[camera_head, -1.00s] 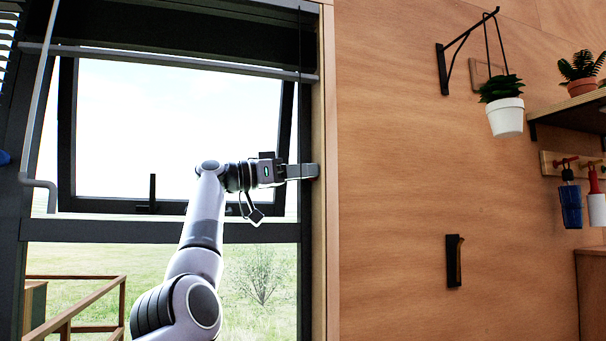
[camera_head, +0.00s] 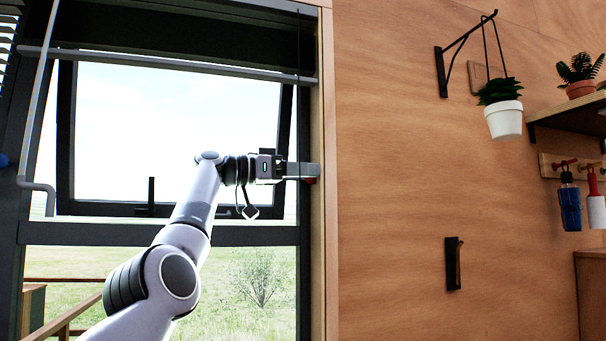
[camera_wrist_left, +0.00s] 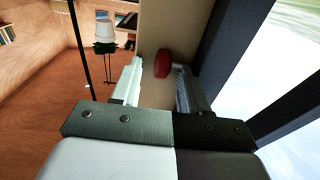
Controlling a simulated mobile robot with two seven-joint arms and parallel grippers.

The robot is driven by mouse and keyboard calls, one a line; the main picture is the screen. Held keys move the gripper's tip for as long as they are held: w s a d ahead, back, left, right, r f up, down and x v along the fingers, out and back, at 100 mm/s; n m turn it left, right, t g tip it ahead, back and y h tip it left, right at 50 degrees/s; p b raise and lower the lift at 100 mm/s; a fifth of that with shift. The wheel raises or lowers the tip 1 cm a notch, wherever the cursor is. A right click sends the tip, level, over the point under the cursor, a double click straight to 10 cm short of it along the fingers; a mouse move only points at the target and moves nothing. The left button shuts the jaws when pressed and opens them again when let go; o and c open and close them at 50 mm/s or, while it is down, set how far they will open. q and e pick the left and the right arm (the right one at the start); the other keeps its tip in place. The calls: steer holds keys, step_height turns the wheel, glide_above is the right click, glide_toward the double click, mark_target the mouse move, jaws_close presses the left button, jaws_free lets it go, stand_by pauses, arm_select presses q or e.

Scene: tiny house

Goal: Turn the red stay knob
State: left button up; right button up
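The red stay knob (camera_wrist_left: 162,63) shows in the left wrist view on the pale wooden window post. In the head view only a small red part of it (camera_head: 310,181) shows below my fingers, at the right side of the window. My left gripper (camera_head: 312,170) reaches to the post from the left. In the left wrist view its fingers (camera_wrist_left: 160,66) are apart, with the knob between the fingertips. A gap shows on the left finger's side; the knob is closer to the right finger, and contact cannot be told. My right gripper is not in view.
The dark window frame (camera_head: 272,234) surrounds my left arm, with a tilted sash behind it. A thin dark cord (camera_wrist_left: 78,45) hangs close to the left finger. A wooden wall (camera_head: 390,200) with a hanging potted plant (camera_head: 504,118) lies to the right.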

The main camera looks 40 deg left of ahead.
arm_select(q)
steer(key=shift+f, duration=0.15)
steer(key=b+v, duration=0.2)
steer(key=v, duration=0.5)
steer(key=shift+a, duration=0.1)
steer(key=shift+s+a+t+h+b, duration=0.5)
steer(key=shift+s+a+t+h, duration=0.4)
steer(key=shift+s+a+t, duration=1.2)
steer(key=w+d+p, duration=0.3)
steer(key=w+d, duration=0.4)
steer(key=w, duration=0.3)
steer(key=shift+w+d, duration=0.25)
steer(key=shift+d, duration=0.05)
steer(key=shift+f, duration=0.1)
